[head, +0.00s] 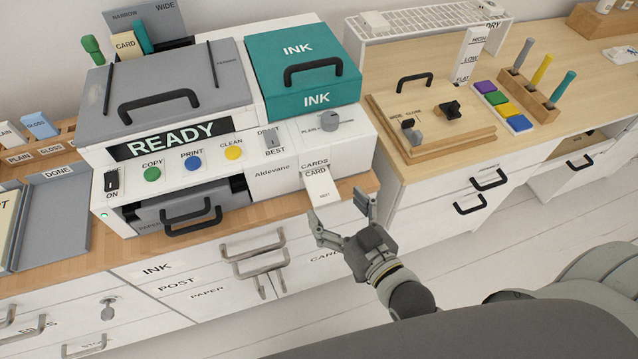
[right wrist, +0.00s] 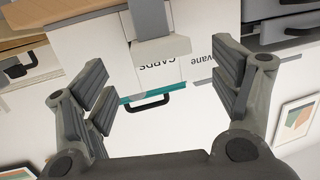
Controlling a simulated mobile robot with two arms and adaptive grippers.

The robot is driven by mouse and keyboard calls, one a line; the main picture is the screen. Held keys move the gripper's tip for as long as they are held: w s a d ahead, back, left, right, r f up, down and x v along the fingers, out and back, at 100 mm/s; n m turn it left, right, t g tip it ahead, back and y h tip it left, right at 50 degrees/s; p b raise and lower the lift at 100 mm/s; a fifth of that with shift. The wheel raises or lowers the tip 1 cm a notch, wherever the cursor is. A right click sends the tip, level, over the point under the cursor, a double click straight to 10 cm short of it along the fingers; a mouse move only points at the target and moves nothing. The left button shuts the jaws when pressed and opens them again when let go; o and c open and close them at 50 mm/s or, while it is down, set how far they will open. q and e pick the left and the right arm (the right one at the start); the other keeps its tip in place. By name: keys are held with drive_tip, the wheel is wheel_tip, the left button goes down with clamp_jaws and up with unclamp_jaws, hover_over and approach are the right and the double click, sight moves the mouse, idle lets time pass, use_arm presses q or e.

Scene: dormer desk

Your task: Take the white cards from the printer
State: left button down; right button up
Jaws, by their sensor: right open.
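The white printer (head: 265,150) stands on the wooden desktop, with READY on its dark display. White cards (head: 322,187) marked CARD stick out and slope down from the slot under the CARDS label at its front right. My right gripper (head: 341,213) is open and empty just in front of the cards and slightly to their right, apart from them. In the right wrist view the CARDS label (right wrist: 160,62) appears upside down between the open fingers. A pale piece (right wrist: 160,48) at the slot shows between them too, with a darker strip above it. My left gripper is not in view.
Under the desktop are white drawers with metal handles (head: 258,262). A teal INK lid (head: 303,70) and grey scanner lid (head: 165,88) top the printer. To the right, a wooden counter holds a board with knobs (head: 430,118) and coloured blocks. Open floor lies in front.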

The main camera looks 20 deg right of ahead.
sight(324, 189)
drive_tip(key=shift+d+p+x, duration=0.1)
drive_tip(key=shift+p+x, duration=0.05)
drive_tip(key=shift+x, duration=1.55)
drive_tip(key=shift+d+p+x, duration=0.15)
drive_tip(key=shift+x, duration=1.55)
drive_tip(key=shift+r, duration=0.15)
drive_tip(key=c, duration=1.1)
